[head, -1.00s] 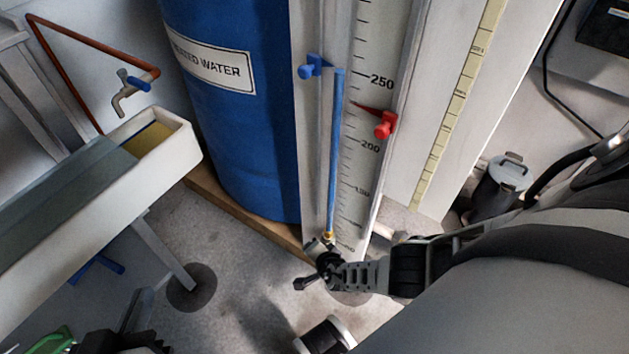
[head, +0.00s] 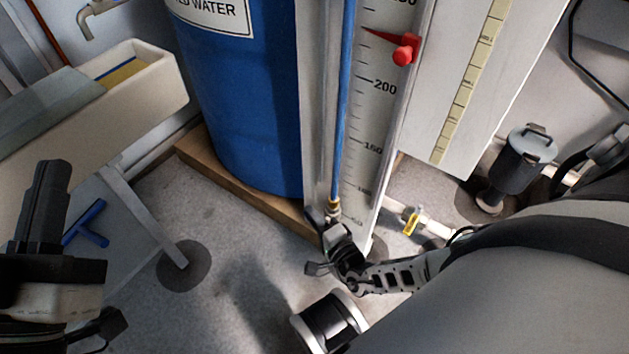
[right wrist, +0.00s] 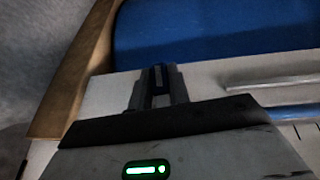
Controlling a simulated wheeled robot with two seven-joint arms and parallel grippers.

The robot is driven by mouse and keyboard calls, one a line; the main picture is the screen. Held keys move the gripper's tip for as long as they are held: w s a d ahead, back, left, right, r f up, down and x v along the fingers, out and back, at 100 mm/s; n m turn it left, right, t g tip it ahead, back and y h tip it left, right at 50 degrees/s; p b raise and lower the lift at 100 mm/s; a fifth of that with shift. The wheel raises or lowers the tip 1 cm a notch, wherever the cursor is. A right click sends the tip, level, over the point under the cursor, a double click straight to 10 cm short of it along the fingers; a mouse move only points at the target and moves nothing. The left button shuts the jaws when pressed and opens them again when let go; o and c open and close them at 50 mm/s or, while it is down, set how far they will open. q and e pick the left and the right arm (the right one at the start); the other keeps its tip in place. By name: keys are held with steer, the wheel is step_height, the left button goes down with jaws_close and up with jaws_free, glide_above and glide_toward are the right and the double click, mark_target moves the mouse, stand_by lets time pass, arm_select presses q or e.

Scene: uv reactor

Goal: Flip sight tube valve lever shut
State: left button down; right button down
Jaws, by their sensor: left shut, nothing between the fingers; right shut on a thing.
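The sight tube (head: 343,110) is a blue-filled vertical tube on a white scale board, with a brass fitting (head: 334,208) at its foot. My right gripper (head: 331,230) is at this foot, just below the brass fitting. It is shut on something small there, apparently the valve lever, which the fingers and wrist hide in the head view. In the right wrist view the right gripper's dark fingers (right wrist: 158,80) are close together in front of the pale board; the lever cannot be made out. My left gripper (head: 48,185) is shut and empty, pointing up at the left edge.
A blue water drum (head: 245,120) stands on a wooden base (head: 205,165) left of the board. A red pointer (head: 404,50) sits on the scale. A yellow-handled valve (head: 411,222) is on a pipe to the right. A pale trough (head: 130,110) is at left.

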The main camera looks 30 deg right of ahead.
arm_select(q)
steer(key=shift+s+r+m+t+h+b, duration=0.25)
steer(key=shift+r+m+h+b, duration=0.1)
steer(key=shift+r+m+h, duration=0.6)
steer(key=shift+s+r+m+t+h+b, duration=0.15)
steer(key=shift+s+r+m+h+b, duration=0.15)
steer(key=shift+r+m+h, duration=0.65)
arm_select(e)
steer(key=shift+r+m+t, duration=0.2)
steer(key=shift+m+t, duration=0.1)
steer(key=shift+t, duration=0.3)
arm_select(q)
steer(key=shift+f, duration=0.2)
arm_select(e)
steer(key=shift+w, duration=0.1)
steer(key=c, duration=1.3)
jaws_free()
